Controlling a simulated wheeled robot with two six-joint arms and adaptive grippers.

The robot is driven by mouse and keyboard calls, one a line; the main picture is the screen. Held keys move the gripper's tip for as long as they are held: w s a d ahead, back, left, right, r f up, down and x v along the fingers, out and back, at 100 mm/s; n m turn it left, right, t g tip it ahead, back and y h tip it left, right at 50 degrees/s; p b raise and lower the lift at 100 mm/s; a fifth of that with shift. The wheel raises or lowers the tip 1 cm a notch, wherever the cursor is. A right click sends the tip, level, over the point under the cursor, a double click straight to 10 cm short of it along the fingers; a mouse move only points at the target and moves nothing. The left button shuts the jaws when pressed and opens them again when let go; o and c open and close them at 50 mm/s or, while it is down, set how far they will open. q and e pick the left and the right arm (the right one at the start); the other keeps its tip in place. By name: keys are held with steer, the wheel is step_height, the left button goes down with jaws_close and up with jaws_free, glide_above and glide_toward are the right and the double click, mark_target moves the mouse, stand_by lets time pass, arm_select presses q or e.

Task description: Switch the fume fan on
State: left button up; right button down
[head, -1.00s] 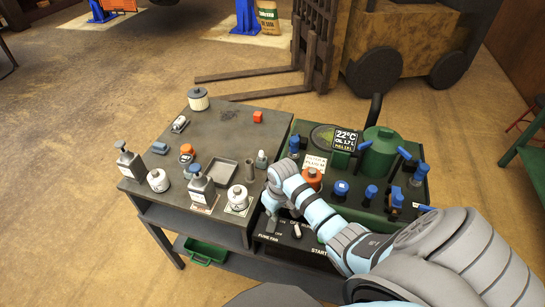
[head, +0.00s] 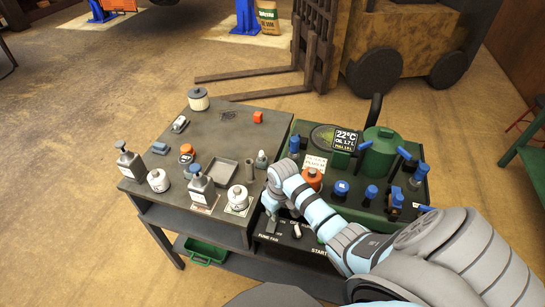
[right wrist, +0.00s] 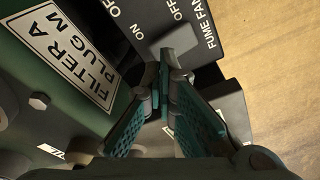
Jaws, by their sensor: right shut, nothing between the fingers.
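The control panel (head: 290,234) with the printed words FUME FAN is on the front of the green-topped machine; the label (right wrist: 208,27) also shows in the right wrist view, with ON and OFF marks. Whether the fingertips touch the switch I cannot tell. My left gripper is out of view.
A white-tipped second switch (head: 295,231) sits right of the fan label. An orange cap (head: 312,177) and several blue-topped handles crowd the machine top (head: 408,189). The grey bench (head: 215,137) at left holds bottles and a tray (head: 227,173). Open floor lies left.

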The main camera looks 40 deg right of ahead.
steer(key=shift+s+f+b, duration=0.1)
steer(key=shift+f+b, duration=0.6)
steer(key=shift+f, duration=0.5)
stand_by(0.6)
step_height(320, 180, up, 6)
steer(key=p, duration=0.7)
steer(key=shift+r, duration=0.15)
steer(key=shift+r+p, duration=0.45)
steer(key=shift+r, duration=0.05)
steer(key=shift+f, duration=0.1)
